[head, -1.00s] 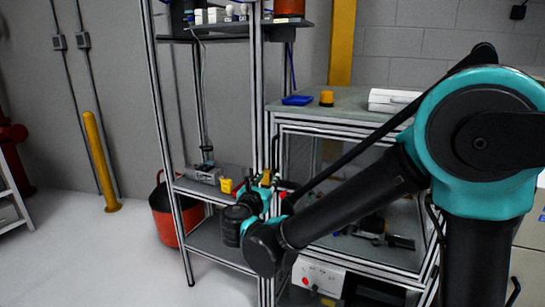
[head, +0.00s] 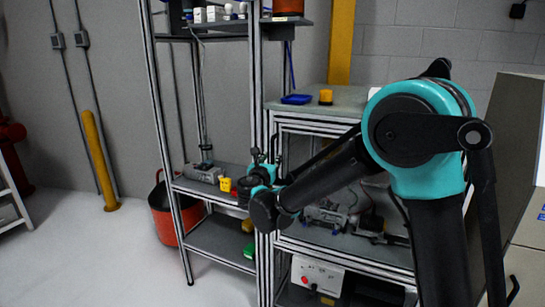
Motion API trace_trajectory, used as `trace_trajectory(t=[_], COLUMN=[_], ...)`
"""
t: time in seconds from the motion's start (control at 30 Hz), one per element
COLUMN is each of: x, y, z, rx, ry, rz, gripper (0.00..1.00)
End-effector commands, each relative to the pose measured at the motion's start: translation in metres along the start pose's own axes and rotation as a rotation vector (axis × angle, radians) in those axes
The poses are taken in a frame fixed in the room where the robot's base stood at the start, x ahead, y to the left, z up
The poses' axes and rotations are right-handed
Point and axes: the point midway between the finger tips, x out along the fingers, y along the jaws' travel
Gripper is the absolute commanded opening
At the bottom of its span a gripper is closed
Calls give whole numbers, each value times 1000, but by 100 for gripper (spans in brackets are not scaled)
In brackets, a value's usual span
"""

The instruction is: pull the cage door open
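The cage (head: 300,124) is the aluminium-framed enclosure at the centre, with a grey-green top. Clamps and other metal parts (head: 325,214) show inside it through the front. My arm crosses the upper right of the front, so I cannot tell whether the clear door is shut or ajar. A dark upright handle (head: 276,149) shows at the left front post. My gripper (head: 262,162) is beside that post, close to the handle. The fingers are small and dark against it. I cannot tell whether they touch the handle or how far they are apart.
An open shelf rack (head: 187,238) stands directly left of the cage, with a grey device (head: 203,172) and a yellow item on it. A red bucket (head: 163,222) and a yellow post (head: 100,160) stand further left.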

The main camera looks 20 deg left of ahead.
Motion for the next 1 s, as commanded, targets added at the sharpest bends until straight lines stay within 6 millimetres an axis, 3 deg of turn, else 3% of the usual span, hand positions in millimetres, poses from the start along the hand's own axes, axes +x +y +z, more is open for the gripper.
trace_trajectory(t=[0.2,0.57,0.83,1.0], x=[23,27,27,27], y=[0,0,0,0], z=[0,0,0,0], rx=[0,0,0,0], ry=[0,0,0,0], rz=[-1,1,0,0], gripper=[34,34,2,0])
